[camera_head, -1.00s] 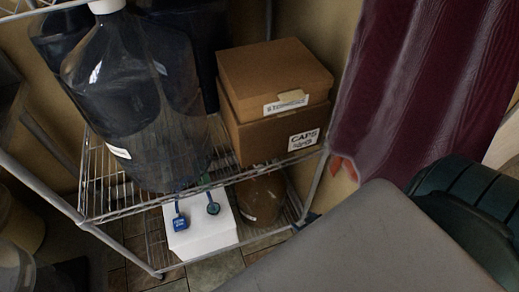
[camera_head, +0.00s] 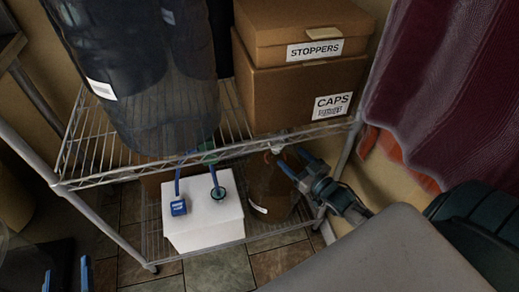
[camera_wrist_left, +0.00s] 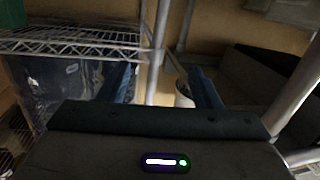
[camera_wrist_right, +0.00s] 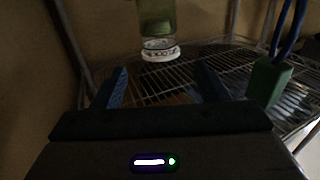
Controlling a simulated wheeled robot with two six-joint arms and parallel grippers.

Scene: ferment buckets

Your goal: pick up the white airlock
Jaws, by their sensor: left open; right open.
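I cannot make out a white airlock for certain. In the right wrist view, a greenish see-through cylinder with a white ringed base (camera_wrist_right: 160,50) is ahead, beyond and between the fingertips. It may be the airlock, but I cannot tell. A small pale piece (camera_head: 278,146) shows under the upper shelf edge in the head view, close to my right gripper. My right gripper (camera_head: 296,162) is open and empty at the shelf front, before the brown jug (camera_head: 262,206). My left gripper (camera_head: 66,279) is open and empty, low at the left, away from the shelf.
The wire rack (camera_head: 115,180) holds a large dark clear vessel (camera_head: 150,100) and the boxes STOPPERS (camera_head: 300,30) and CAPS (camera_head: 300,95). A white box (camera_head: 205,220) is on the lower shelf.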

